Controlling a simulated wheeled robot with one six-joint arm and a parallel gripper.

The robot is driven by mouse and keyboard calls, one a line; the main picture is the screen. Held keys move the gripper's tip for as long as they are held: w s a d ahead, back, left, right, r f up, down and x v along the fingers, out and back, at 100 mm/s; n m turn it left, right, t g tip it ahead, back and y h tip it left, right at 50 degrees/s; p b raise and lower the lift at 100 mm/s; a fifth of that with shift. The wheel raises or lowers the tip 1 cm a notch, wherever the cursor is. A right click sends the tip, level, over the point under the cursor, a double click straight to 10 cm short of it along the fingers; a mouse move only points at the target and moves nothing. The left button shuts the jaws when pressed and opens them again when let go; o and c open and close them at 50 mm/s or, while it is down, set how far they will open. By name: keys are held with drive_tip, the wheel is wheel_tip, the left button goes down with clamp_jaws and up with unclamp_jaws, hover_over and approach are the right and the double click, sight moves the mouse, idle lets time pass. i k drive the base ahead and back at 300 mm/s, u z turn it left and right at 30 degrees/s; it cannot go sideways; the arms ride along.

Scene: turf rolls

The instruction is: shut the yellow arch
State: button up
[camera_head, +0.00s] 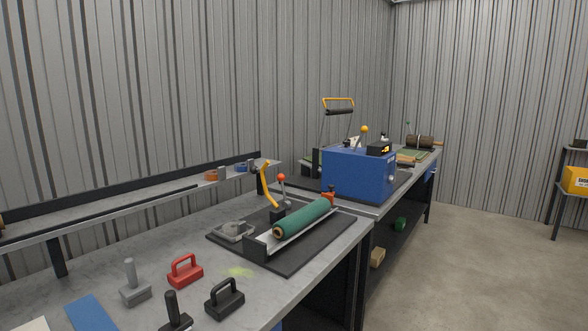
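A thin yellow arch (338,100) with a dark bar (339,111) across its lower ends stands raised above and behind the blue machine (358,173) on the farther bench. Thin rods run down from it behind the machine. Nearer, a yellow bent bar (268,185) stands up and leans beside a green turf roll (303,217). The roll lies in a metal cradle on a dark mat (290,253). The frame does not settle which yellow piece is the arch named. My gripper is not in view.
An orange-knobbed lever (281,178) stands by the bent bar. A yellow-knobbed lever (364,130) rises from the blue machine. Red (185,272) and black (225,298) handled blocks and a grey stamp (133,285) sit on the near bench. The floor (480,260) to the right is clear.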

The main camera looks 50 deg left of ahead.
sight(255, 169)
drive_tip(key=u, duration=0.25)
drive_tip(key=i, duration=1.65)
drive_tip(key=u, duration=1.3)
drive_tip(key=i, duration=0.9)
drive_tip(key=u, duration=1.55)
drive_tip(key=i, duration=0.85)
drive_tip(key=u, duration=0.45)
